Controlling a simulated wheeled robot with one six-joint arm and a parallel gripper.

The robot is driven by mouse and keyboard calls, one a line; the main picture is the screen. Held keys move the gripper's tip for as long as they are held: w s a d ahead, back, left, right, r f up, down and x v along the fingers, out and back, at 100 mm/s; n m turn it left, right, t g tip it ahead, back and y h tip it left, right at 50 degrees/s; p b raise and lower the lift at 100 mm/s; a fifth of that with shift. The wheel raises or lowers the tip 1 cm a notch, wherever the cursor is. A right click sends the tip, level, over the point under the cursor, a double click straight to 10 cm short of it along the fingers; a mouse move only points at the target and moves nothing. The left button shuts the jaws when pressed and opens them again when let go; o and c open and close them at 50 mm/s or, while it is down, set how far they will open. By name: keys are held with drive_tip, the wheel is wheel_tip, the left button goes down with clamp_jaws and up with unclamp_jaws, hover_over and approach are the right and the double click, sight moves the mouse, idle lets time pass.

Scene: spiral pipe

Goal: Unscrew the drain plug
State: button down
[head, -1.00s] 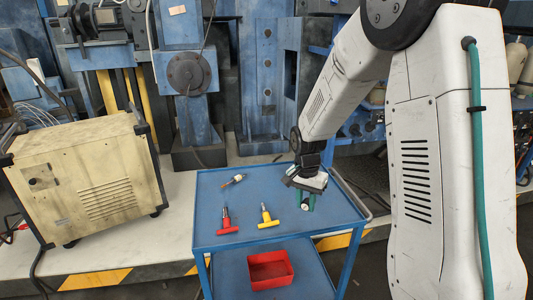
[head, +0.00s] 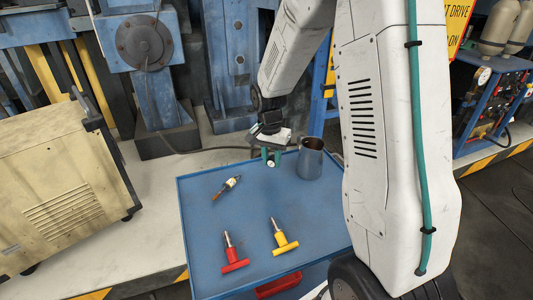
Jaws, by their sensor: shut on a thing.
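My gripper (head: 270,157) hangs above the far part of the blue table (head: 205,270). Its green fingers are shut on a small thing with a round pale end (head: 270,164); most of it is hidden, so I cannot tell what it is. A red T-handled tool (head: 233,262) and a yellow T-handled tool (head: 284,246) lie on the table nearer to me. I cannot make out a drain plug in this view.
A grey metal jug (head: 311,158) stands on the table just right of my gripper. A red bin (head: 279,286) shows below the table top. A beige cabinet (head: 58,185) stands at the left. Blue machinery (head: 157,105) stands behind the table. The table's middle is clear.

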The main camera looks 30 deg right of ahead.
sight(271, 181)
drive_tip(key=shift+a+f, duration=0.1)
drive_tip(key=shift+f, duration=2.95)
drive_tip(key=c, duration=1.1)
unclamp_jaws()
wheel_tip(271, 181, up, 8)
drive_tip(key=shift+w+a+f, duration=0.1)
drive_tip(key=shift+w+a, duration=0.05)
